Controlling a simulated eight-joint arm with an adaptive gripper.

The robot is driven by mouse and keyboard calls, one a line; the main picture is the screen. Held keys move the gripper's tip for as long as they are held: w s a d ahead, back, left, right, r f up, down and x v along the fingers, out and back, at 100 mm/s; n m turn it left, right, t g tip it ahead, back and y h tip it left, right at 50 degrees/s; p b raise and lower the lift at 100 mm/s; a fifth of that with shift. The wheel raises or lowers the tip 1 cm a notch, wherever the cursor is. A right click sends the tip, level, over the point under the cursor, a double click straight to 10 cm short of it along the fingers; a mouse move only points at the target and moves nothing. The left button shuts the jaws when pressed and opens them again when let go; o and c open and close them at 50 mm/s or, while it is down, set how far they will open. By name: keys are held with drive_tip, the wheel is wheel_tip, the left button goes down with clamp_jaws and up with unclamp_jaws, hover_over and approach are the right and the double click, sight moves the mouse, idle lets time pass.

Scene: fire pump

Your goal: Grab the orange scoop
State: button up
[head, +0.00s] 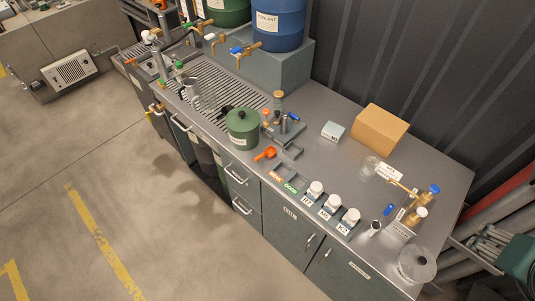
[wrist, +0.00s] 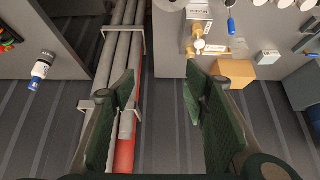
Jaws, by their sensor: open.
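The orange scoop (head: 266,153) lies on the grey metal counter (head: 335,165) in the head view. It is just right of the green pot (head: 242,128), near the front edge. My gripper (wrist: 158,95) shows in the wrist view with its two dark green fingers wide apart and nothing between them. It is far from the scoop, over the area of grey pipes and a red pipe beyond the counter's end. In the head view part of my gripper (head: 518,256) shows at the right edge. The scoop does not show in the wrist view.
A cardboard box (head: 379,129), brass valves (head: 420,205) and a clear container (head: 416,264) stand to the right. A blue barrel (head: 278,25) stands at the back. The counter's middle has bare room.

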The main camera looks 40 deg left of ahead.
drive_tip(key=w+a+g+y+b, duration=0.1)
drive_tip(key=w+a, duration=0.4)
drive_tip(key=a, duration=0.3)
drive_tip(key=w+a+g+y+b, duration=0.1)
drive_tip(key=w+a, duration=0.4)
drive_tip(key=a, duration=0.3)
drive_tip(key=w+a+f+g+b, duration=0.1)
drive_tip(key=w+a+f, duration=0.15)
drive_tip(key=a, duration=0.65)
drive_tip(key=w+a+f+g, duration=0.15)
drive_tip(key=a+f, duration=0.25)
drive_tip(key=a, duration=0.6)
drive_tip(key=m+g+b, duration=0.2)
drive_tip(key=b, duration=0.1)
hover_over(263, 154)
wheel_tip(263, 154, down, 22)
drive_tip(key=shift+d+r, duration=0.2)
drive_tip(key=shift+d, duration=0.15)
drive_tip(key=shift+s, duration=0.1)
drive_tip(key=shift+a+f, duration=0.2)
drive_tip(key=shift+f, duration=1.1)
